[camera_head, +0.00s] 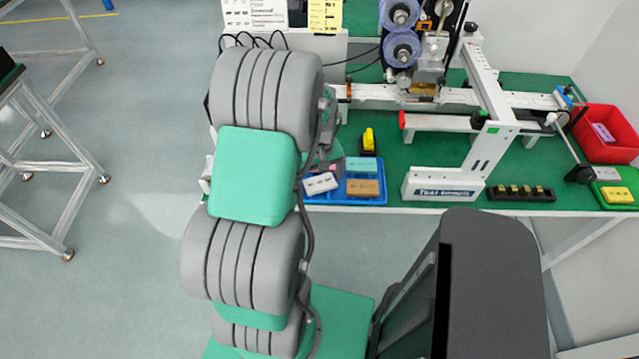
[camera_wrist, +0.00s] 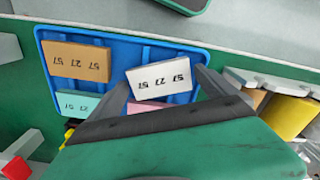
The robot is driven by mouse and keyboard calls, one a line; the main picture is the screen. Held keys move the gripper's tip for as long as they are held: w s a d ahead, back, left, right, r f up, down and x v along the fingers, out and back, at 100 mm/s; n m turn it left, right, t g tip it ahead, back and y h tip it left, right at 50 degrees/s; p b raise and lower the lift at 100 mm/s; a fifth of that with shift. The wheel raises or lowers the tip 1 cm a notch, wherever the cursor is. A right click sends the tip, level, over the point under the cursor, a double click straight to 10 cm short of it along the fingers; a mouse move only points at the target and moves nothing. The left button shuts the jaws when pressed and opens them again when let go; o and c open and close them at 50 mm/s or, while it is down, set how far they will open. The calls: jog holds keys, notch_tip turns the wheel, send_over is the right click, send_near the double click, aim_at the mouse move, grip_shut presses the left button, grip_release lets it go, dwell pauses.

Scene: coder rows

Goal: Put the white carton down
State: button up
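The white carton (camera_wrist: 162,83) with dark print sits between the two fingers of my gripper (camera_wrist: 165,92) in the wrist view, with a finger against each end. It is over the right part of the blue tray (camera_wrist: 130,29), slightly tilted in the picture. I cannot tell whether its underside touches the tray floor. In the head view the white carton (camera_head: 320,184) shows at the tray's front left, and my arm hides most of the gripper. A brown carton (camera_wrist: 77,61) and a teal carton (camera_wrist: 78,104) lie at the tray's left in the wrist view. A pink carton (camera_wrist: 148,107) is partly hidden behind the gripper.
The tray lies on a green bench (camera_head: 440,150) near its front edge. A yellow-and-black device (camera_head: 369,140) stands behind it. A white machine frame (camera_head: 442,188) stands to the right, with a red bin (camera_head: 610,135) farther right. A dark panel (camera_head: 480,285) is in the foreground.

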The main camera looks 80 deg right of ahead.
jog(key=c, duration=1.2)
